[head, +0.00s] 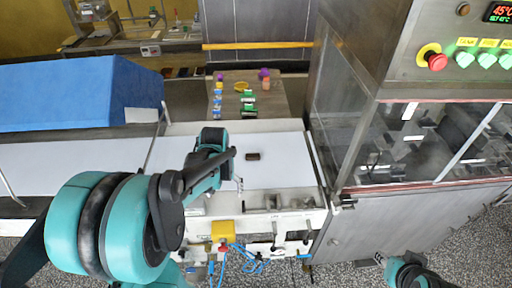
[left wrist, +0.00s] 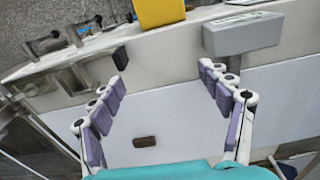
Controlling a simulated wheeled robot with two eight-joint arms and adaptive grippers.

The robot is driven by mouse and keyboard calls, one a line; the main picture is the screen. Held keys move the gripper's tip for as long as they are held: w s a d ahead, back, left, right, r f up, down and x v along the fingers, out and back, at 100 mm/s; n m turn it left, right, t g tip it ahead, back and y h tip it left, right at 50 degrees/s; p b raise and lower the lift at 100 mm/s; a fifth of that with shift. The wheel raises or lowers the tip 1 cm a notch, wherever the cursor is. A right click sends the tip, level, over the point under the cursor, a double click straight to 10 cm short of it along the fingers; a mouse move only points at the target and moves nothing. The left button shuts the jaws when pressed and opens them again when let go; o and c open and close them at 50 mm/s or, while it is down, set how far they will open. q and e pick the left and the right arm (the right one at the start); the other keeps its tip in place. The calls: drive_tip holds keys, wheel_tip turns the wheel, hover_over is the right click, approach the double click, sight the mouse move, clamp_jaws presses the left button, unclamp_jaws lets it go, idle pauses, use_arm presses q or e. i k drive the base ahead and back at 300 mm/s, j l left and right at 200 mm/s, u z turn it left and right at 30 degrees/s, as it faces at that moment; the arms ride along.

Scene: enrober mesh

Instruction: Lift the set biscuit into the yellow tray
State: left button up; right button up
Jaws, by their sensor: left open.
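The biscuit (head: 253,156) is a small dark brown bar. It lies flat on the white belt, just right of my left gripper (head: 238,170) in the head view. The biscuit also shows in the left wrist view (left wrist: 145,141), low between the finger bases and apart from the pads. My left gripper (left wrist: 163,72) is open and empty, its purple-padded fingers spread wide. A yellow box-like thing (head: 222,231), perhaps the yellow tray, is at the machine's front edge; it shows at the top of the left wrist view (left wrist: 158,12). My right gripper (head: 380,259) is partly visible at the lower right, its jaws unclear.
A glass-sided machine cabinet (head: 425,135) with a red button (head: 436,61) stands right of the belt. A blue cover (head: 80,93) is on the left. A board (head: 248,98) with small coloured items lies behind. The belt around the biscuit is clear.

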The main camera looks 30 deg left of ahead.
sight(254, 156)
drive_tip(key=i, duration=0.85)
